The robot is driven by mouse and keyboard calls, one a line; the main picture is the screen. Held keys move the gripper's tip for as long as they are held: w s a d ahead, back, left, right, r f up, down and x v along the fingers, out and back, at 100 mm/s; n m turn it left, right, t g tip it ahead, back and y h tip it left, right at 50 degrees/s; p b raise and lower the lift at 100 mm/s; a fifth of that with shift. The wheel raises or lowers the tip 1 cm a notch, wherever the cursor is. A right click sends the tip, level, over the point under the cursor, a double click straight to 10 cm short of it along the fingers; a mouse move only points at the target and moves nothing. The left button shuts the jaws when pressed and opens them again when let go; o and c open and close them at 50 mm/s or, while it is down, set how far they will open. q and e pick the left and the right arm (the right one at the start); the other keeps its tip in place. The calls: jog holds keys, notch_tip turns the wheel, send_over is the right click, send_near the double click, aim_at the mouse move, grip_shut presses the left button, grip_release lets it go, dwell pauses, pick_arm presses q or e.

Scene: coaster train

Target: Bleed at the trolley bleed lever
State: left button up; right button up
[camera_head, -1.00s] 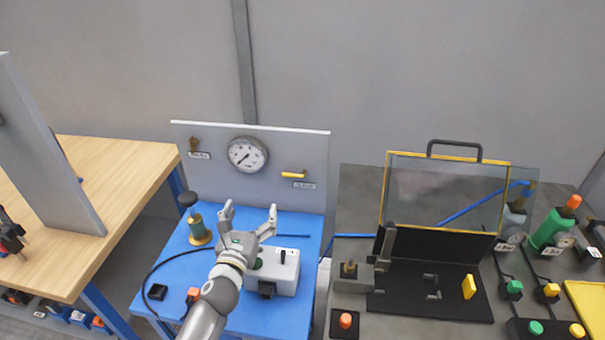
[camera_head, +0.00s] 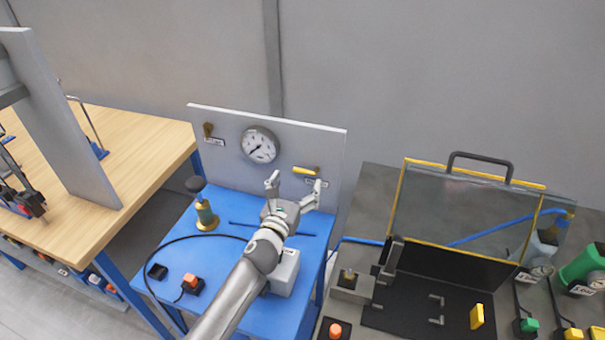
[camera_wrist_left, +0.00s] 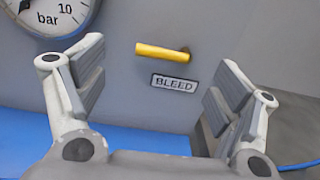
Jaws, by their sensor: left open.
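The yellow bleed lever (camera_head: 304,171) sticks out sideways from the grey upright panel on the blue trolley. In the left wrist view the lever (camera_wrist_left: 162,52) lies nearly level above a label reading BLEED (camera_wrist_left: 174,83). My left gripper (camera_head: 295,188) is open and empty in front of the panel, just below the lever in the head view. In the wrist view its fingers (camera_wrist_left: 160,85) stand wide on either side, with the lever and label between them in the picture. No contact with the lever shows. My right gripper is not in view.
A pressure gauge (camera_head: 260,145) and a brass valve (camera_head: 208,130) are on the panel left of the lever. A brass pump-like item (camera_head: 206,214) and an orange button (camera_head: 191,282) are on the trolley. A dark bench with an open clear cover (camera_head: 465,210) stands to the right.

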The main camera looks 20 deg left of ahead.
aim_at(304, 173)
pick_arm(q)
jog(key=shift+w+d, duration=0.2)
jog(key=shift+w, duration=2.15)
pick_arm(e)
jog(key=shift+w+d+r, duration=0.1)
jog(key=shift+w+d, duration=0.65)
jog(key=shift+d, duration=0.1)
pick_arm(q)
jog(key=shift+c, duration=0.2)
jog(key=c, duration=1)
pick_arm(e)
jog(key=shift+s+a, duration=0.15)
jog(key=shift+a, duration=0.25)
